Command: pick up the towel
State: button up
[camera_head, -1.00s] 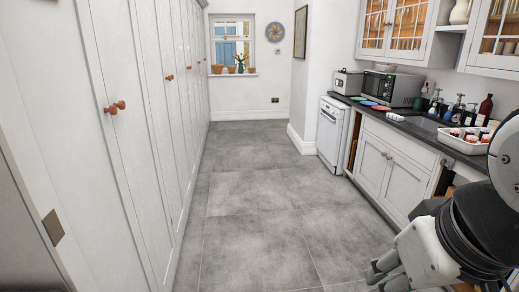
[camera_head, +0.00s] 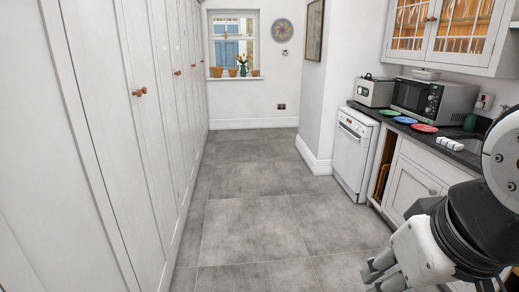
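I cannot make out a towel anywhere in the head view. My gripper (camera_head: 374,277) is at the lower right, in front of the counter and above the grey floor. Its fingers point to the left, and its lower part is cut off by the frame's bottom edge. I cannot tell how far apart the fingers are. No object shows at the fingertips.
Grey tiled floor (camera_head: 245,225) lies clear ahead. Tall white cupboards (camera_head: 120,130) line the left. On the right are a white dishwasher (camera_head: 352,155), a dark counter (camera_head: 440,133), a microwave (camera_head: 432,100), a toaster (camera_head: 375,91) and coloured plates (camera_head: 405,120). A window (camera_head: 233,45) is at the back.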

aim_at(453, 145)
jog(key=i+z, duration=0.2)
jog(key=i, duration=0.45)
jog(key=i+z, duration=0.15)
jog(key=i, duration=0.5)
jog(key=i+j+z, duration=0.2)
jog(key=i, duration=0.4)
jog(key=i+z, duration=0.3)
jog(key=i, duration=0.15)
jog(key=i+j+z, duration=0.15)
jog(key=i+z, duration=0.15)
jog(key=i, duration=0.15)
jog(key=i+j+z, duration=0.25)
jog(key=i, duration=0.15)
jog(key=i+j+z, duration=0.3)
jog(key=i, duration=0.15)
jog(key=i+j+z, duration=0.9)
jog(key=j+z, duration=0.3)
